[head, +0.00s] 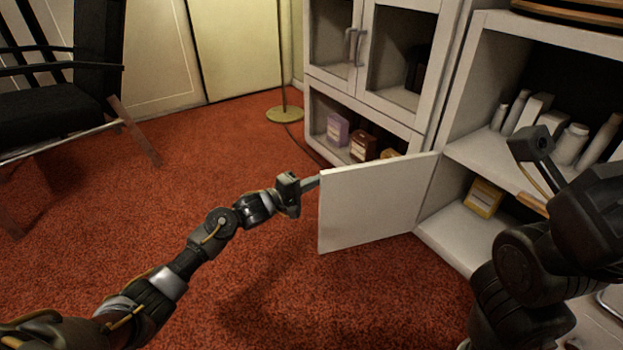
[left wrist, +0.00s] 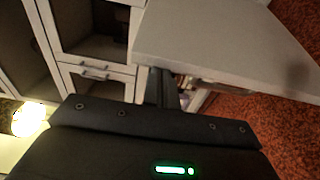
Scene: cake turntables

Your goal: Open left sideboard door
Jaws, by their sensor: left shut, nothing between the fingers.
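The left sideboard door (head: 370,208) is a plain white panel. It stands swung out from the white sideboard (head: 465,235), with the compartment behind it exposed. My left gripper (head: 311,183) is shut and empty at the door's free left edge, its fingertips close to the upper part of that edge. In the left wrist view the dark fingers (left wrist: 161,86) reach up to the edge of the pale door panel (left wrist: 215,40); whether they touch it I cannot tell. My right arm is at the right of the head view, but its fingers cannot be made out.
Several bottles (head: 572,143) and a yellow box (head: 483,198) stand inside the sideboard. A glass-fronted white cabinet (head: 398,60) stands behind the door. A dark chair (head: 50,115) is at the left and a brass lamp base (head: 284,114) at the back. Red carpet is clear between.

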